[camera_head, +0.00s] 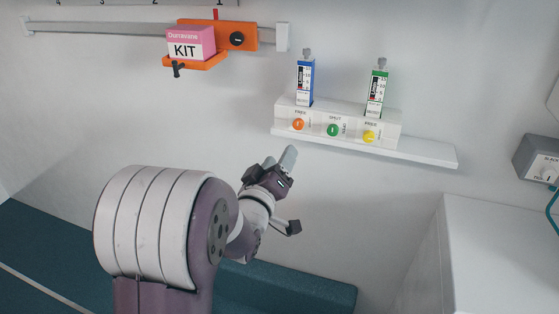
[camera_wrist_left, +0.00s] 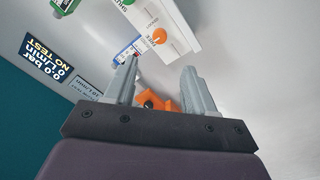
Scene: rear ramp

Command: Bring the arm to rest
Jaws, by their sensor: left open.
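My left arm rises from the lower left of the head view. Its left gripper (camera_head: 283,160) is raised in front of the wall, below and left of the white shelf (camera_head: 430,154). In the left wrist view the two grey fingers of the left gripper (camera_wrist_left: 160,85) stand apart with nothing held between them. An orange part shows beyond the fingers, too little of it to name surely. My right gripper is in neither view.
A white panel (camera_head: 350,126) with orange, green and yellow knobs carries a blue flowmeter (camera_head: 305,82) and a green flowmeter (camera_head: 377,90). A pink KIT box (camera_head: 190,42) sits on an orange holder (camera_head: 196,63) on a rail. A white cabinet (camera_head: 505,250) stands lower right.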

